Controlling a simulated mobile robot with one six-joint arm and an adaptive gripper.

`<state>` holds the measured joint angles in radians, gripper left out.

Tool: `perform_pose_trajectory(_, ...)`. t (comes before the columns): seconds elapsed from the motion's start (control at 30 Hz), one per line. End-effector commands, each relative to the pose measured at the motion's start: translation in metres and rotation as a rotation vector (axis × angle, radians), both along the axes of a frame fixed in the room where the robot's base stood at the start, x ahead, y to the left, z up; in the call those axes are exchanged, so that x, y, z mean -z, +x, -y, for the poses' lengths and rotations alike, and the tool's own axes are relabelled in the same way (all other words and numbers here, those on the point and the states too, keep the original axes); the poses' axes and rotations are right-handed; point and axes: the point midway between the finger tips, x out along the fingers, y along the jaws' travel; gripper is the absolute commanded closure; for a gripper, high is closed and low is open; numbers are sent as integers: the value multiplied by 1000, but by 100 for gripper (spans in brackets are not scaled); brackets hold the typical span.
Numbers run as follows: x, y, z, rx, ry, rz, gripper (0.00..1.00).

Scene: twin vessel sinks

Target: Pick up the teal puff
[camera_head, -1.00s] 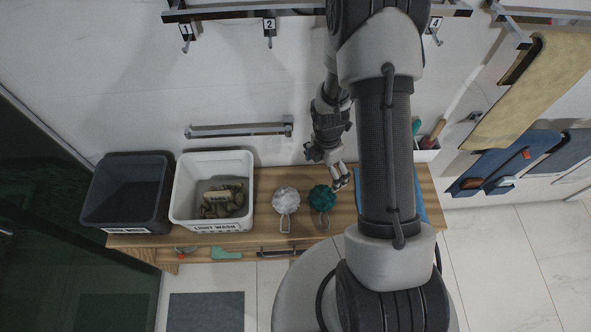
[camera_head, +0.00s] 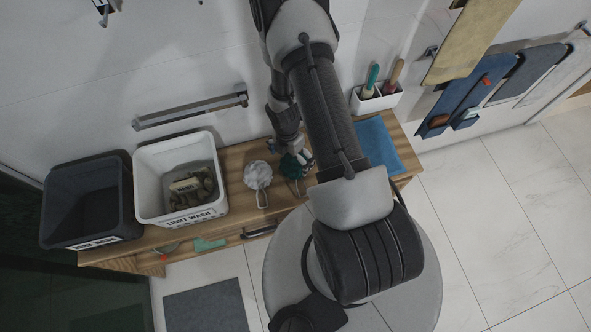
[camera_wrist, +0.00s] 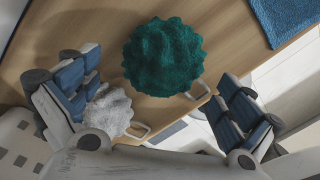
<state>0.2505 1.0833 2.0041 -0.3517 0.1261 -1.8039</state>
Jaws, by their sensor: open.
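The teal puff (camera_wrist: 163,57) lies on the wooden bench top (camera_wrist: 60,35), with its pale loop handle at its lower right in the wrist view. In the head view the teal puff (camera_head: 291,167) is partly hidden by my gripper (camera_head: 301,157). In the wrist view my gripper (camera_wrist: 165,100) is open, its blue-padded fingers spread to either side below the puff. The puff is ahead of the fingers, not clasped. Whether a finger touches it I cannot tell.
A white puff (camera_head: 258,174) with a loop handle sits just left of the teal one. A white bin (camera_head: 150,205) and a dark bin (camera_head: 108,222) stand further left. A blue cloth (camera_head: 378,146) and a white brush holder (camera_head: 375,101) are to the right.

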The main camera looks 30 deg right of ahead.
Motion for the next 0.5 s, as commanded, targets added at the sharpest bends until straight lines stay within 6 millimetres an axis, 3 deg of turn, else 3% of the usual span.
perform_pose_trajectory(0.3, 44, -7, 2, 1, 0, -2, 0)
perform_pose_trajectory(0.5, 49, -7, 2, 1, 1, -1, 0)
